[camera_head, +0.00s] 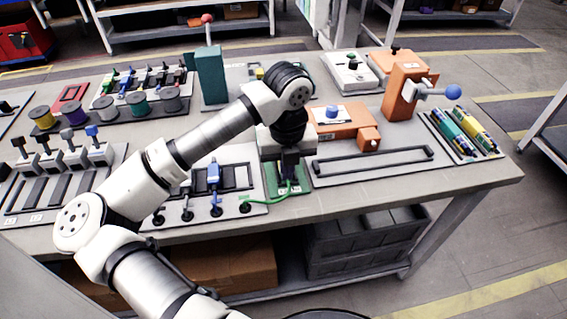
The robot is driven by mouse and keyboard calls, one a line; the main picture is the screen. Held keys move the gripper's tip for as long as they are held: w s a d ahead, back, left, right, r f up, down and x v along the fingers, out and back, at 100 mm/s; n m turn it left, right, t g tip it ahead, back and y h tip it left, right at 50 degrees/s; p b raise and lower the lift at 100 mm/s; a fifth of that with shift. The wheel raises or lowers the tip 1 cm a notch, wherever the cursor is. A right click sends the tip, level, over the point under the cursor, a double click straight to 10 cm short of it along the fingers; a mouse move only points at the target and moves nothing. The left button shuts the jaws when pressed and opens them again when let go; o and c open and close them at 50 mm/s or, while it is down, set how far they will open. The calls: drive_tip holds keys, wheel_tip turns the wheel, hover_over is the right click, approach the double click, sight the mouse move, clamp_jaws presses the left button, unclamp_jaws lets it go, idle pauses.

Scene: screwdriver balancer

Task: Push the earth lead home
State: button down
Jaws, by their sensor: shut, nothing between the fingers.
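The green lead (266,201) runs along the front of the bench, from a black round plug or socket (245,207) at the front right of a white panel to a small green board (272,178). My gripper (288,181) points down over this board, at the lead's right end. Its fingers are dark and shut, with nothing held. The gripper hides the lead's right end and part of the board. I cannot tell whether the fingers touch the lead or how deep its end sits.
The white panel (235,155) left of the gripper carries a blue-handled switch (213,174) and several black sockets. A grey plate with a black bar handle (375,163) lies to the right. An orange press (403,92) and a teal post (210,75) stand behind.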

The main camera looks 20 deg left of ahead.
drive_tip(key=shift+w+a+b, duration=0.3)
drive_tip(key=shift+w+a, duration=0.15)
drive_tip(key=shift+w, duration=0.2)
idle(0.5)
drive_tip(key=shift+s+d+b, duration=0.3)
drive_tip(key=shift+s+b, duration=0.15)
wheel_tip(320, 180, up, 7)
drive_tip(key=p, duration=0.3)
idle(1.0)
